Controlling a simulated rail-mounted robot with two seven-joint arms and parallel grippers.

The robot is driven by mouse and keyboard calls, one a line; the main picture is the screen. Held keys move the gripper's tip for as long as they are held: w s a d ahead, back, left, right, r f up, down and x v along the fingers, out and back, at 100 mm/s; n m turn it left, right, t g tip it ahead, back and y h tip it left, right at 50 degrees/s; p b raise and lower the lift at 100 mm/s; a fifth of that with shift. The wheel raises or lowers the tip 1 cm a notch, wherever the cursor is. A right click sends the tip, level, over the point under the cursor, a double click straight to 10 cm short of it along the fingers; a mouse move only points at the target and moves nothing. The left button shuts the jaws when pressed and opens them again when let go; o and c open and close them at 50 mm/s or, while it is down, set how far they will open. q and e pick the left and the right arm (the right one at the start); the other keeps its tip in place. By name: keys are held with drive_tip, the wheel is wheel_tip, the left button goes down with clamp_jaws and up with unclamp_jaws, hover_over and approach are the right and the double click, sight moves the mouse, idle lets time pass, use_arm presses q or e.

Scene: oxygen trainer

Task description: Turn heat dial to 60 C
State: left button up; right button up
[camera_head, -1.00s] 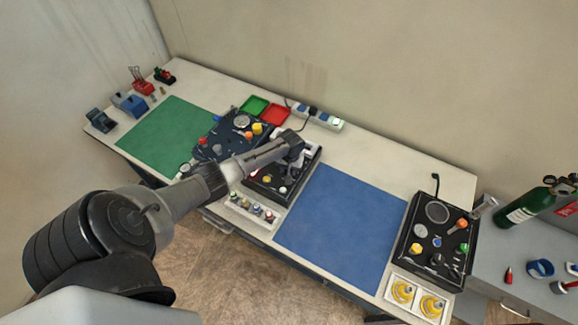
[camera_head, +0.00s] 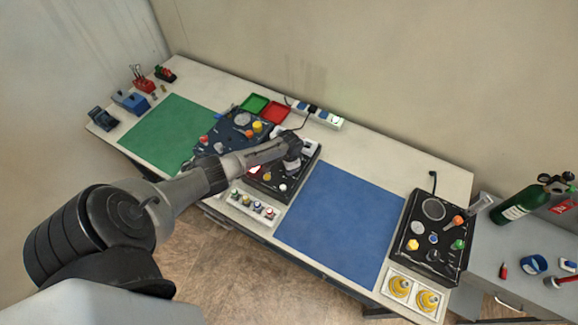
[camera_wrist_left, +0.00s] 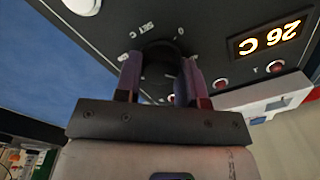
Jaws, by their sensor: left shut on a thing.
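My left gripper (camera_head: 292,163) reaches down onto the black heater box (camera_head: 268,187) in the middle of the table. In the left wrist view its two fingers (camera_wrist_left: 160,80) sit on either side of the round black heat dial (camera_wrist_left: 160,55) and are shut on it. "SET C" lettering shows on the panel beside the dial. A lit orange display (camera_wrist_left: 270,38) on the panel appears to read 26 C. In the head view the wrist hides the dial. My right gripper is not in view.
A blue mat (camera_head: 340,228) lies right of the heater box and a green mat (camera_head: 170,132) far left. Another dark device (camera_head: 228,135) stands close on the left. A strip with small coloured parts (camera_head: 254,205) is in front. A second black box (camera_head: 412,228) stands at the right.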

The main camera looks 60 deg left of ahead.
use_arm(q)
drive_tip(key=m, duration=0.4)
drive_tip(key=shift+m+b, duration=0.45)
drive_tip(key=shift+m, duration=1.35)
drive_tip(key=o, duration=0.9)
drive_tip(key=shift+s+d+r, duration=0.15)
drive_tip(key=shift+r, duration=3.3)
drive_tip(key=shift+s+d+r, duration=0.1)
drive_tip(key=shift+s+r, duration=0.05)
drive_tip(key=shift+r, duration=3.3)
